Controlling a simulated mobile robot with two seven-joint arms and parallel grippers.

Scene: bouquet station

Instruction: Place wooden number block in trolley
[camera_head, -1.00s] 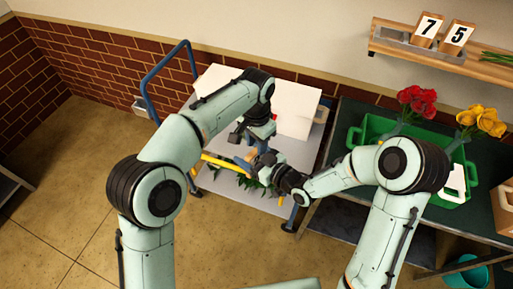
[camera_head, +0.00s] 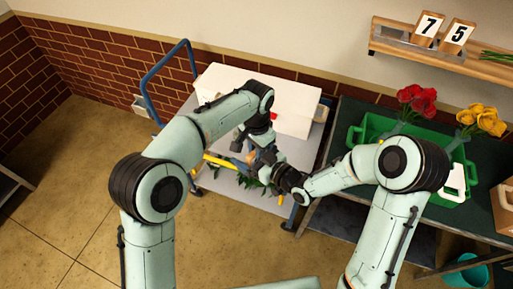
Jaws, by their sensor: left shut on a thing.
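The trolley (camera_head: 212,181) has a grey deck and a blue handle and stands left of the green table. My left gripper (camera_head: 243,147) is low over the deck, shut on a small tan piece (camera_head: 252,157) that looks like wood. My arm partly hides this piece, and no number shows on it. My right gripper (camera_head: 266,166) is close beside it over the deck. Its fingers are too small and hidden to tell if they are open. Two wooden number blocks, one with a 7 (camera_head: 428,28) and one with a 5 (camera_head: 456,36), stand on the wall shelf.
A white box (camera_head: 292,106) stands at the back of the trolley. A yellow bar (camera_head: 219,163) and green leaves (camera_head: 246,180) are near my grippers. A green crate (camera_head: 354,160), red flowers (camera_head: 417,98) and yellow flowers (camera_head: 484,119) are on the table to the right.

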